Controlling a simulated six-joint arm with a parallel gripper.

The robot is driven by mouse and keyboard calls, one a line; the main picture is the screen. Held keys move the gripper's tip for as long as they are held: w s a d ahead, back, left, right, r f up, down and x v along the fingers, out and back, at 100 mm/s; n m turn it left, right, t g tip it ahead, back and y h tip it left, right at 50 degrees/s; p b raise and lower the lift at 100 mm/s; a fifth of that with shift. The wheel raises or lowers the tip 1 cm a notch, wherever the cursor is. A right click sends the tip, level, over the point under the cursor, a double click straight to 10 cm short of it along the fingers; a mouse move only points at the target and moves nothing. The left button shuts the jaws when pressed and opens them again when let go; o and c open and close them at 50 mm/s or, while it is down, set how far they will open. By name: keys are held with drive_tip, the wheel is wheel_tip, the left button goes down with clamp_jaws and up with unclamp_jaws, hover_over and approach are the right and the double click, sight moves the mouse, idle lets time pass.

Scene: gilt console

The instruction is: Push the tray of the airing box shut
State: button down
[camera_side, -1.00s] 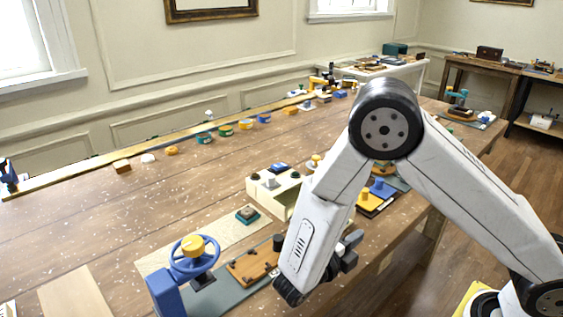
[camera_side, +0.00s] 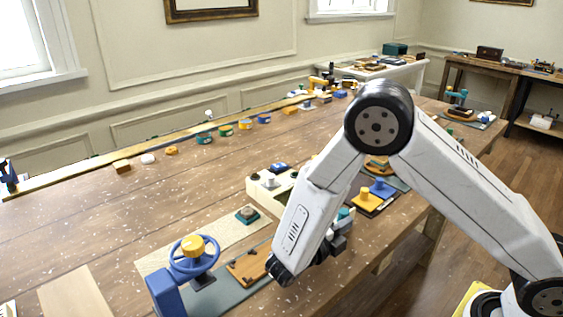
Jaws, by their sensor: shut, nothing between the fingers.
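A cream box (camera_side: 263,193) with small coloured parts on top stands mid-table, and I take it to be the airing box. My arm covers its right and near side, so I cannot tell how far its tray is out. My gripper (camera_side: 342,240) shows as a dark part just right of my white wrist, near the table's front edge. It is shut and empty. Whether it touches the box or its tray cannot be seen.
A blue handwheel (camera_side: 194,256) with a yellow hub stands at the front left. Yellow and blue knobbed pieces (camera_side: 368,197) lie right of my arm. The table's left middle is clear.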

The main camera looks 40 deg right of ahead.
drive_tip(key=shift+w, duration=1.85)
drive_tip(key=shift+s, duration=0.15)
